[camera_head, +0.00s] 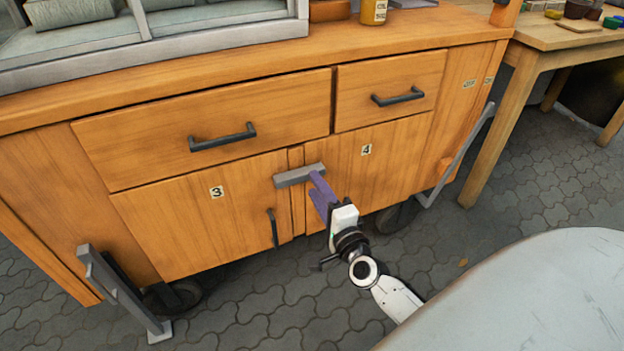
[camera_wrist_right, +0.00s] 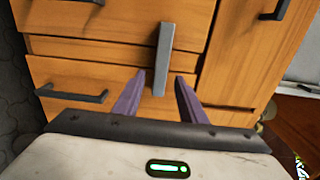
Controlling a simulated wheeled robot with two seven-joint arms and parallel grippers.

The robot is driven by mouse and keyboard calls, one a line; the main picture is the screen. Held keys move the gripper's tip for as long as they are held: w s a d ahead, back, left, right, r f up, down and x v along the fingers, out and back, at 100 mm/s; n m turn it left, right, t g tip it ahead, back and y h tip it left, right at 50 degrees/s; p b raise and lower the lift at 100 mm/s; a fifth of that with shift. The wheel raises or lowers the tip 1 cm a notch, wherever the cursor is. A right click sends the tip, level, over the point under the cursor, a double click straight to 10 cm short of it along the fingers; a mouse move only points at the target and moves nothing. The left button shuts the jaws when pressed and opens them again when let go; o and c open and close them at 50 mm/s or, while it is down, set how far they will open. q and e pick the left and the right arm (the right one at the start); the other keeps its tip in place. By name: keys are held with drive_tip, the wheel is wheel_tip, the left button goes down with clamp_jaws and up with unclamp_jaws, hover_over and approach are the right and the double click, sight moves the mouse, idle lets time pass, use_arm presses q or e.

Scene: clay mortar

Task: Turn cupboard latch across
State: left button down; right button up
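The cupboard latch (camera_head: 299,175) is a short grey bar, lying nearly level across the seam between door 3 (camera_head: 203,220) and door 4 (camera_head: 385,160), its right end slightly higher. My right gripper (camera_head: 318,185) has purple fingers and reaches up to the latch's right end from below. In the right wrist view the latch (camera_wrist_right: 163,58) stands upright in the picture, its near end between the fingertips of my right gripper (camera_wrist_right: 159,76). The fingers are open, with a visible gap on each side of the bar. My left gripper is not in view.
Two drawers with dark handles (camera_head: 222,137) (camera_head: 398,96) sit above the doors. Door 3 has a dark upright handle (camera_head: 272,228) left of the latch. A wooden table (camera_head: 560,35) stands at the right. The paved floor (camera_head: 270,310) in front is clear.

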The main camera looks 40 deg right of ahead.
drive_tip(key=v, duration=0.6)
drive_tip(key=shift+s+p, duration=0.3)
drive_tip(key=shift+p, duration=0.05)
